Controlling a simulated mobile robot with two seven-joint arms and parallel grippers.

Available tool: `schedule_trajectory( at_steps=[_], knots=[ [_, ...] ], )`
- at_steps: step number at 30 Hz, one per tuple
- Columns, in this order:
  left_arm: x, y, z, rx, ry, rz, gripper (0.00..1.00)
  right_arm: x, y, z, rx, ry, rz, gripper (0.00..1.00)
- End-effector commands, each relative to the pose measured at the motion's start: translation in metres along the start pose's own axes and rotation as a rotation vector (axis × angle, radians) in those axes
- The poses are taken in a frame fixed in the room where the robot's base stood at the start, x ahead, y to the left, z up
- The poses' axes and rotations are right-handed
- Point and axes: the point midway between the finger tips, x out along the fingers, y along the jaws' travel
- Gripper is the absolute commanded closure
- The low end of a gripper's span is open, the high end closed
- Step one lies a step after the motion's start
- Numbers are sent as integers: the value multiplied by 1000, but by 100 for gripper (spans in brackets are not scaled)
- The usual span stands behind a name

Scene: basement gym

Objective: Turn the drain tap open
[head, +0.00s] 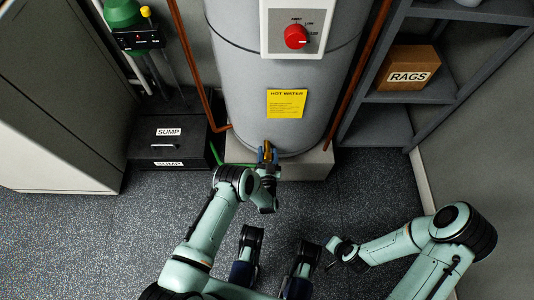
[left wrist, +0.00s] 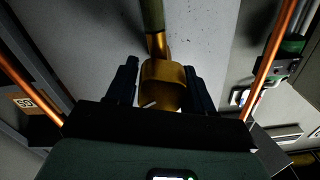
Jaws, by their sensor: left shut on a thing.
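The brass drain tap (head: 267,147) sits low on the front of the grey water heater (head: 285,120). My left gripper (head: 267,156) is at the tap, its fingers on either side. In the left wrist view the brass tap (left wrist: 162,82) stands between the two dark fingers of my left gripper (left wrist: 160,85), which is shut on it. The fingers and wrist hide part of the tap, and I cannot tell its turned position. My right gripper (head: 338,250) is low at the right, away from the heater, and its jaws are too small to judge.
A green hose (head: 216,153) runs on the left of the heater's plinth (head: 307,164), near the black sump box (head: 168,143). Copper pipes (head: 190,65) flank the heater. A shelf with a rags box (head: 407,68) stands right. The speckled floor (head: 365,195) is clear there.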

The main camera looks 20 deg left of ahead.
Motion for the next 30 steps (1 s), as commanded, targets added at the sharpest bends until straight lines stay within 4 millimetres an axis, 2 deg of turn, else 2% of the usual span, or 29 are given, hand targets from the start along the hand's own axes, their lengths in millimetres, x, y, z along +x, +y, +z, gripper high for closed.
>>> schedule_trajectory(
  at_steps=[6,15,30],
  knots=[
    [2,2,-2,190,5,0,78,1,0,0,0,-1,1,62],
    [2,2,-1,385,5,-1,78,3,3,3,3,-11,6,62],
    [2,2,-1,488,3,-2,78,4,5,6,5,-18,9,62]
  ],
)
